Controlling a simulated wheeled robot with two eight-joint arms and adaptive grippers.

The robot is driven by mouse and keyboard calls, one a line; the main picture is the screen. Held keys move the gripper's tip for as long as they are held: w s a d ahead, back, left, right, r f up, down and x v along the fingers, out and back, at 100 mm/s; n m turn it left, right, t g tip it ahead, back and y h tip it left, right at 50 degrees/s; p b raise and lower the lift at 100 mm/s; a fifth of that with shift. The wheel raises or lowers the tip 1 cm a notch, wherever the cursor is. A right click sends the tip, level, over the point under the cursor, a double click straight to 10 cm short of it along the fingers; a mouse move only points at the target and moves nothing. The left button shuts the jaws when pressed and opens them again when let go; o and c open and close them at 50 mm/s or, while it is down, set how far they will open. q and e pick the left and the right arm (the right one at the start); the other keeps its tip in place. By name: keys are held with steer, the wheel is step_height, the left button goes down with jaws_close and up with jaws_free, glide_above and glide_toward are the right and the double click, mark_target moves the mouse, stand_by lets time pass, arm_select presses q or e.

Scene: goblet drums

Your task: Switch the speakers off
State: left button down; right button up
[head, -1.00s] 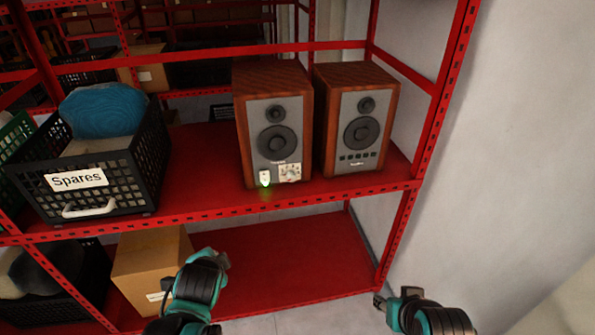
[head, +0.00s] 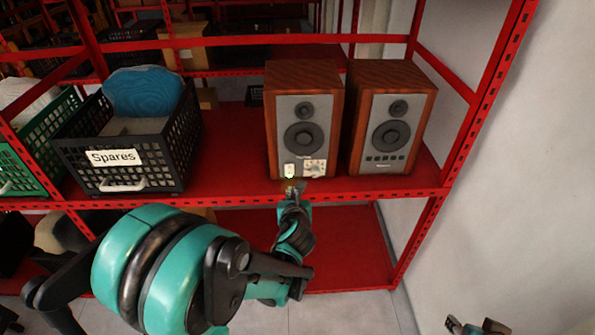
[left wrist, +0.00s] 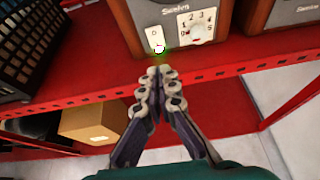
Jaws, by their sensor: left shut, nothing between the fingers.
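Two wooden speakers with grey fronts stand side by side on the red shelf. The left speaker (head: 304,109) has a white rocker switch (head: 290,171) low on its front, with a green glow at its lower end, and a numbered dial (head: 314,168) beside it. The right speaker (head: 391,117) shows a row of small dark buttons. My left gripper (head: 292,188) is shut and empty, just below and in front of the switch. In the left wrist view its closed fingertips (left wrist: 159,72) point at the switch (left wrist: 157,40), with a small gap showing. My right gripper (head: 462,326) is partly cut off at the bottom right.
A black crate labelled Spares (head: 135,140) stands left of the speakers, with a green crate (head: 35,150) beyond it. The red shelf edge (head: 375,194) runs below the speakers, and a rack post (head: 490,90) rises at right. A cardboard box (left wrist: 92,123) sits on the lower shelf.

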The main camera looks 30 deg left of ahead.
arm_select(q)
steer(key=b, duration=0.4)
glide_toward(291, 168)
steer(key=x, duration=0.2)
steer(key=f+x, duration=0.1)
steer(key=x, duration=0.2)
steer(key=shift+s, duration=0.15)
steer(key=shift+w+a+r, duration=0.1)
steer(key=shift+w+a, duration=0.25)
steer(key=shift+w, duration=0.25)
